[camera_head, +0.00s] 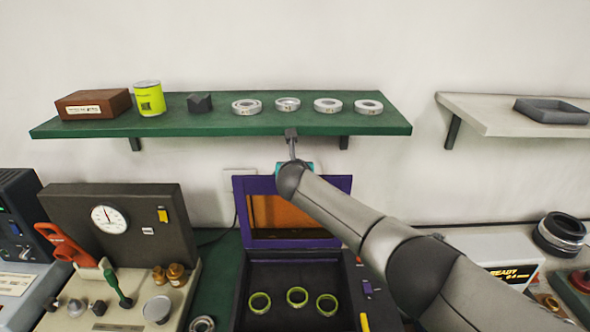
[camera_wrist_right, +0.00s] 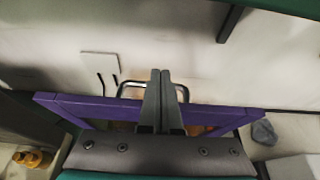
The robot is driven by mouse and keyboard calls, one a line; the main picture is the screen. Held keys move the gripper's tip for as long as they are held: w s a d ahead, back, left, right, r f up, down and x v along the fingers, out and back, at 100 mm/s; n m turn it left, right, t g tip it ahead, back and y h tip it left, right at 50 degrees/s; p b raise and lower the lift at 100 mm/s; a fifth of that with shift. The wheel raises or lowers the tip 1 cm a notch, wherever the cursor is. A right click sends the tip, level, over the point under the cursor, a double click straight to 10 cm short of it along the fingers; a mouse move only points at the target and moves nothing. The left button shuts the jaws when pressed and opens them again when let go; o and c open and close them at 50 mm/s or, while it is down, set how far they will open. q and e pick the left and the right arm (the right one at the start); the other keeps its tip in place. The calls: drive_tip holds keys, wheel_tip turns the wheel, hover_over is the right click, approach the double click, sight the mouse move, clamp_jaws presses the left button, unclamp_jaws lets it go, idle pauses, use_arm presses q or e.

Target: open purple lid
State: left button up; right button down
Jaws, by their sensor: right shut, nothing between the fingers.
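The purple lid (camera_head: 343,188), a frame with an orange window, stands raised at the back of a dark box (camera_head: 242,290). Its purple edge crosses the right wrist view (camera_wrist_right: 90,108). My right arm reaches in from the right and covers part of the lid. My right gripper (camera_head: 291,134) is above the lid's top edge, near the front of the green shelf. Its fingers (camera_wrist_right: 160,75) are together and empty. A thin metal handle (camera_wrist_right: 127,86) shows behind the fingers; I cannot tell whether they touch it. My left gripper is not in view.
Several silver rings (camera_head: 327,105), a yellow can (camera_head: 149,98) and a brown block (camera_head: 93,104) are on the green shelf (camera_head: 215,124) close above my gripper. Three green rings (camera_head: 297,297) are in the box. A gauge machine (camera_head: 130,210) stands left.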

drive_tip(key=shift+s+r+p, duration=0.35)
drive_tip(key=shift+s+p, duration=0.1)
drive_tip(key=shift+s, duration=0.2)
drive_tip(key=shift+f+p+v, duration=0.25)
drive_tip(key=shift+p+v, duration=0.25)
drive_tip(key=shift+v, duration=5.75)
drive_tip(key=s+d+f+m+g+y, duration=0.1)
drive_tip(key=s+d+f+m+g, duration=0.15)
drive_tip(key=s+f+m, duration=0.55)
drive_tip(key=s+d+f+m+g, duration=0.1)
drive_tip(key=s+f+m+g, duration=0.3)
drive_tip(key=s+m, duration=0.45)
drive_tip(key=s+d+f+m+g, duration=0.2)
drive_tip(key=s+d+f+m, duration=0.3)
drive_tip(key=s+m, duration=0.45)
drive_tip(key=s+d+f+m+g, duration=0.2)
drive_tip(key=s+d+m, duration=0.55)
drive_tip(key=s, duration=0.35)
wheel_tip(320, 180, down, 34)
drive_tip(key=s+b, duration=0.2)
drive_tip(key=b, duration=0.9)
drive_tip(key=s+d+f+g+b, duration=0.1)
drive_tip(key=s+f+b, duration=0.4)
drive_tip(key=f, duration=0.7)
drive_tip(key=s+d+f+g+h+b, duration=0.1)
drive_tip(key=s+f+b, duration=0.4)
drive_tip(key=s+f, duration=0.5)
drive_tip(key=shift+f, duration=0.9)
